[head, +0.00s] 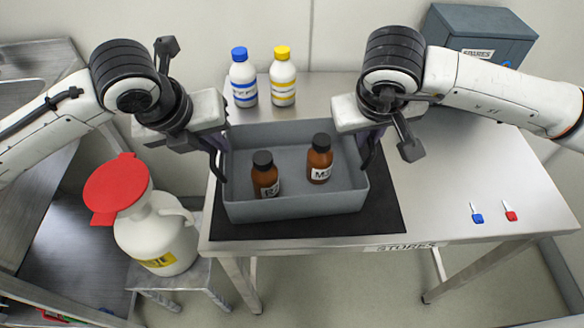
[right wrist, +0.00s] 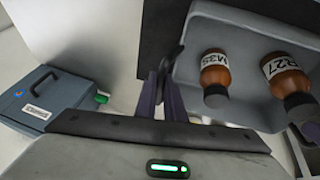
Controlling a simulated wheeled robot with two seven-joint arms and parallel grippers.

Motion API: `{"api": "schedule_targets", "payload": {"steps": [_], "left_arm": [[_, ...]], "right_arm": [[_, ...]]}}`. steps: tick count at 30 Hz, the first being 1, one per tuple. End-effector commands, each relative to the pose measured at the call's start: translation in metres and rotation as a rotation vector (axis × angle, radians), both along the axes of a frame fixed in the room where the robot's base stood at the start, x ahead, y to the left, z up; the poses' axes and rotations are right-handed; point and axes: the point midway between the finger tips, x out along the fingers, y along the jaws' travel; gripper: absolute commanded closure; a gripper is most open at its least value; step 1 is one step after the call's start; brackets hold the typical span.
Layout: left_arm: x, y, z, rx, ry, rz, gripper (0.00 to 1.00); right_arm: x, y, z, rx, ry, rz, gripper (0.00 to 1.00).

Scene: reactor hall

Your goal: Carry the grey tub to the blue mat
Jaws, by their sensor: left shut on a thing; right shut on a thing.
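The grey tub (head: 295,209) is over a black mat on the steel table, and I cannot tell whether it touches the mat. It holds two brown bottles with black caps, one at the left (head: 265,176) and one at the right (head: 320,160). My left gripper (head: 219,165) is shut on the tub's left wall. My right gripper (head: 369,152) is shut on its right wall. In the right wrist view the fingers (right wrist: 170,88) meet the edge of the tub (right wrist: 245,42). No blue mat is in view.
Blue-capped (head: 243,78) and yellow-capped (head: 282,77) white bottles stand behind the tub. A blue-grey box (head: 480,38) is at the back right. A red-topped white jug (head: 155,232) stands on a low stool at left.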

Motion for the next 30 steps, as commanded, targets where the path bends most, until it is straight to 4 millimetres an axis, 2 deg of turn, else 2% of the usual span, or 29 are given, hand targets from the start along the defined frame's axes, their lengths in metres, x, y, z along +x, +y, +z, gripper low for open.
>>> {"api": "schedule_targets", "payload": {"steps": [8, 22, 30], "left_arm": [[0.001, 0.000, 0.008, -0.002, -0.003, 0.000, 1.00], [0.001, 0.000, 0.049, -0.001, -0.003, 0.000, 1.00], [0.000, 0.000, 0.052, -0.001, -0.002, 0.000, 1.00]], "right_arm": [[0.001, 0.000, 0.008, 0.001, -0.004, 0.000, 1.00], [0.001, 0.000, 0.049, 0.000, -0.003, 0.000, 1.00], [0.001, 0.000, 0.052, 0.000, -0.003, 0.000, 1.00]]}}
